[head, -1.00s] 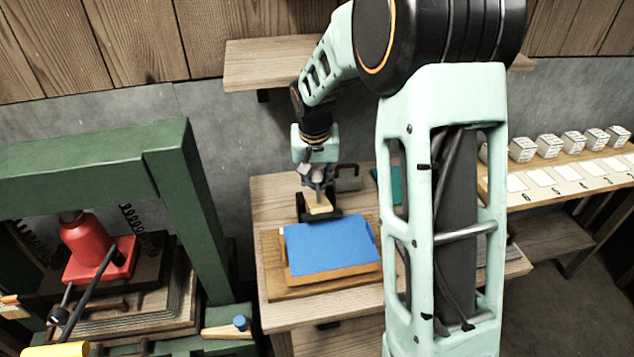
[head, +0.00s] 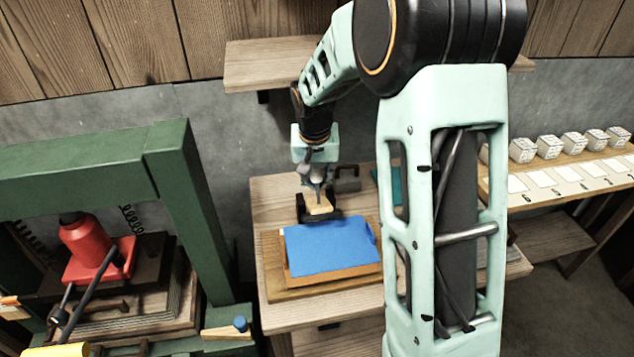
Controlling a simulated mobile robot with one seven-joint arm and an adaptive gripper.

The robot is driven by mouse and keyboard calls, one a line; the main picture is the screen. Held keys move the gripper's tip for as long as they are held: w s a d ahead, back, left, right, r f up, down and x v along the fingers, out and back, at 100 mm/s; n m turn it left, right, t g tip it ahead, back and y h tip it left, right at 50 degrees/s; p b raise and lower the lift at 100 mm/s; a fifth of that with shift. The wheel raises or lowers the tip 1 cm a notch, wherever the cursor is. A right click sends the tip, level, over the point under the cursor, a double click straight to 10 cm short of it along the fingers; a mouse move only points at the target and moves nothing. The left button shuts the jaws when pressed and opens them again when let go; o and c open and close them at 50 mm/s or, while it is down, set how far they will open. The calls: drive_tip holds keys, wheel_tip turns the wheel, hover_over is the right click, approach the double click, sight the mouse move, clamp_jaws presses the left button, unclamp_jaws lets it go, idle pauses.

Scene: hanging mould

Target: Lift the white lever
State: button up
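My gripper (head: 317,192) points down at the back edge of a blue sheet (head: 328,246), just above a small tan block (head: 319,206). Black parts (head: 304,209) flank the block. The fingers are small and dark here, and I cannot tell whether they are open or touching the block. I cannot make out a white lever with certainty. The blue sheet lies on a brown board (head: 335,270) on a wooden table.
A green press frame (head: 185,215) with a red jack (head: 85,245) stands at left. A wooden shelf (head: 270,65) is on the wall behind my arm. A grey object with a handle (head: 347,182) sits behind the board. Several white boxes (head: 549,146) line a right shelf.

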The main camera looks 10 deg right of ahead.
sight(315, 204)
drive_tip(key=o, duration=0.5)
drive_tip(key=shift+a+r, duration=0.1)
drive_tip(key=shift+r, duration=0.15)
drive_tip(key=shift+c, duration=0.2)
drive_tip(key=shift+o, duration=0.5)
drive_tip(key=shift+f, duration=0.1)
drive_tip(key=v, duration=1.2)
